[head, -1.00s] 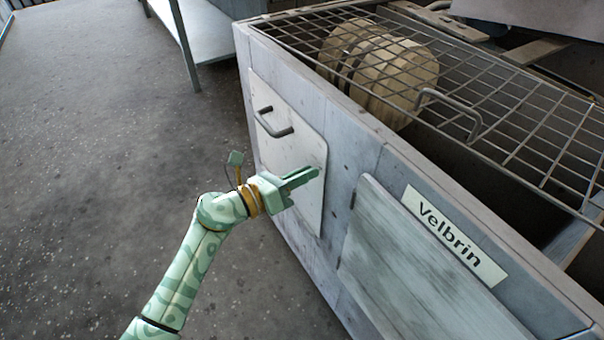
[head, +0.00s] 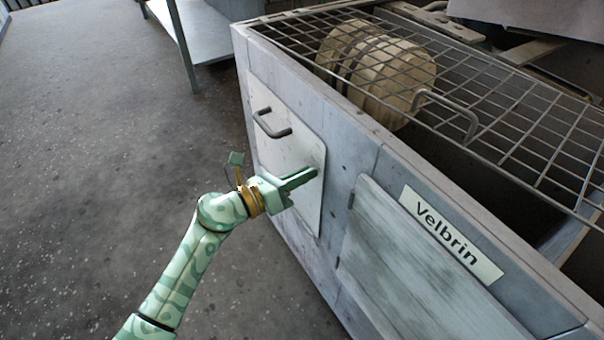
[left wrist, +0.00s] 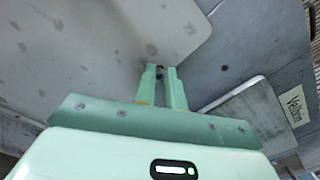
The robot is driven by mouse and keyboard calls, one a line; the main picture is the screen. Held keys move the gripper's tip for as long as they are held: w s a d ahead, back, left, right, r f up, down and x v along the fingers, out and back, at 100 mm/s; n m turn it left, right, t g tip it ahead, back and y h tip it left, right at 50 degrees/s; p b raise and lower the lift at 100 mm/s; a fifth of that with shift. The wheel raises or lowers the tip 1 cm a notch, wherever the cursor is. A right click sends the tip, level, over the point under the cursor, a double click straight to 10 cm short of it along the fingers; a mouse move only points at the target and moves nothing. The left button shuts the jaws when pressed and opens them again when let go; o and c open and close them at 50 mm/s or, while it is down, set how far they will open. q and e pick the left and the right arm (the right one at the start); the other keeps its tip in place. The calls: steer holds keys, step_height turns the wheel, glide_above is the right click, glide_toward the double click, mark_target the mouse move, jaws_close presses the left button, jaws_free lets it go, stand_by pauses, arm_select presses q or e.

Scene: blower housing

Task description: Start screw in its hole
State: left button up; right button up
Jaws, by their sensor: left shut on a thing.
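The panel also shows in the left wrist view (left wrist: 100,45). My right gripper is not in view.
The grey housing (head: 350,140) carries a bent handle on the panel, a second hatch (head: 410,265) and a "Velbrin" label (head: 451,235). A wire grille (head: 500,115) covers its top, with a tan rounded blower part (head: 385,75) beneath. The floor at left is clear.

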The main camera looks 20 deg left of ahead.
arm_select(q)
steer(key=shift+w+d, duration=0.1)
steer(key=shift+w, duration=0.05)
jaws_close()
steer(key=o, duration=1.3)
jaws_free()
steer(key=shift+d, duration=0.1)
steer(key=shift+p+v, duration=0.4)
steer(key=shift+v, duration=3.6)
